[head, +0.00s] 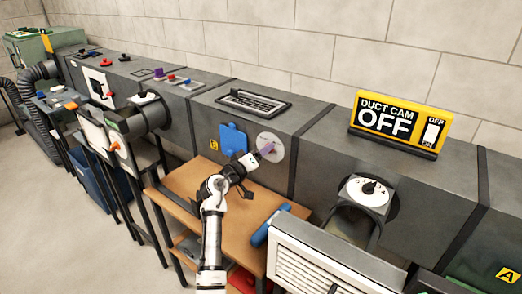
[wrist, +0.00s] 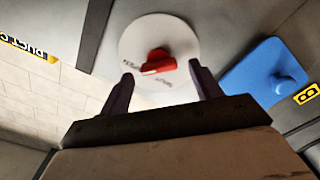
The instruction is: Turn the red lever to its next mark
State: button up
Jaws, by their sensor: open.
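The red lever (wrist: 158,62) sits on a round white dial (wrist: 139,35) with small dark markings on the duct's front. In the wrist view it lies just ahead of and between my gripper's (wrist: 161,74) two purple fingertips. The fingers are apart, one on each side of the lever, and I cannot tell whether either touches it. In the head view my gripper (head: 262,152) is right in front of the dial (head: 277,148) and hides the lever. The lever's exact mark is not readable.
A blue cover (head: 233,138) with a knob is beside the dial, and it also shows in the wrist view (wrist: 266,78). A wooden table (head: 190,180) is below the arm. A "DUCT CAM OFF" sign (head: 400,120) stands on the duct.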

jog(key=shift+w+d, duration=0.2)
jog(key=shift+w, duration=0.05)
jog(key=c, duration=1)
jog(key=shift+n, duration=0.4)
jog(key=shift+f+n+p, duration=0.15)
jog(key=shift+n+p, duration=2.55)
jog(key=shift+n, duration=1.4)
jog(key=shift+f+n+p, duration=0.15)
jog(key=shift+n+p, duration=2.55)
jog(key=shift+n, duration=1.4)
